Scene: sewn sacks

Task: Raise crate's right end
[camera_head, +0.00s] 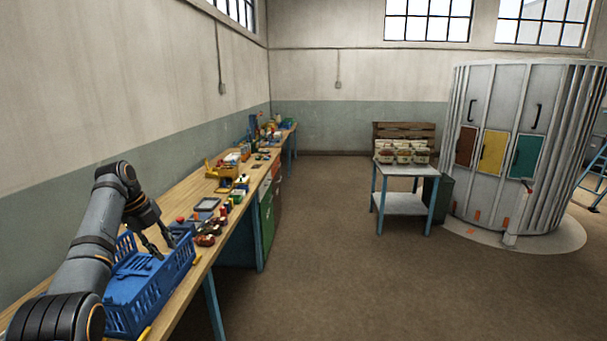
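A blue plastic crate (165,287) with slotted walls sits on the wooden workbench at the lower left. My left arm reaches over it from the left and hides part of its near end and left side. My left gripper (160,249) points down at the crate's far end, with its dark fingers apart. I cannot tell whether a finger touches the crate's wall. My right gripper is not in view.
The workbench (190,277) runs along the left wall, with tools and several small parts beyond the crate. A small table (404,170) with several pale sacks (402,152) stands at the back. A grey cylindrical cabinet (520,150) stands at right. The middle floor is clear.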

